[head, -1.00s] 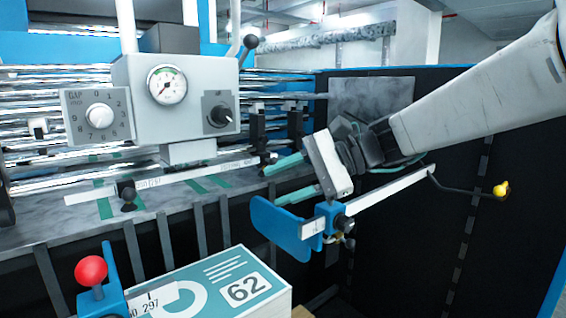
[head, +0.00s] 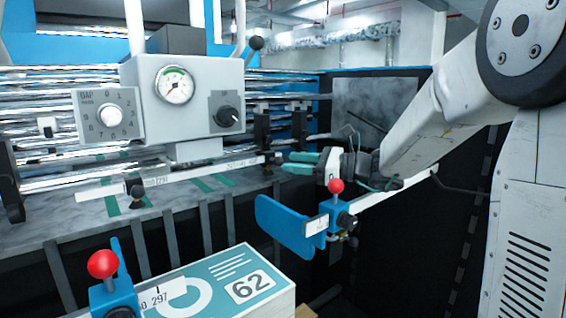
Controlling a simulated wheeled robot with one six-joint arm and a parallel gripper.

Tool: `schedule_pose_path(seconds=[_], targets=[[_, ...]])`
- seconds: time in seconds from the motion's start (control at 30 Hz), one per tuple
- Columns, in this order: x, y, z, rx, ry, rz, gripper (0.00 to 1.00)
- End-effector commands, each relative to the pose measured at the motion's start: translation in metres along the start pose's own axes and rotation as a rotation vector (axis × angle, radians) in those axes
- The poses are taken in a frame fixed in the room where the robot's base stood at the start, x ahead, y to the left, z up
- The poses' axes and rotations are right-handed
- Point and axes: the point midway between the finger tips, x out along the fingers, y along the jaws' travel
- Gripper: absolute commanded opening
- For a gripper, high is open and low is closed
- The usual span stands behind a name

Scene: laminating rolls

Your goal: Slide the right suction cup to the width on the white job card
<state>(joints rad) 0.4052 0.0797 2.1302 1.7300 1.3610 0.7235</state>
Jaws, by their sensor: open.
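A white scale rail (head: 215,171) runs under the grey control box. One small black suction cup (head: 136,192) hangs near its left part. Another dark cup-like piece (head: 273,159), probably the right suction cup, sits at its right end. My gripper (head: 291,162) has green fingers and is open and empty. Its fingertips point left, just right of the dark piece, apparently apart from it; depth is hard to judge.
A blue side guide with a red knob (head: 336,186) stands in front of my gripper on a white bar. Another blue guide with a red knob (head: 103,264) is at front left. A stack marked 62 (head: 248,287) lies between them. Chrome rollers lie behind.

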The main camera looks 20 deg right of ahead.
Motion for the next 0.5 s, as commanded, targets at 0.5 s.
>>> schedule_pose_path(seconds=[0.5], targets=[[0.034, 0.000, 0.000, -0.002, 0.000, 0.000, 0.45]])
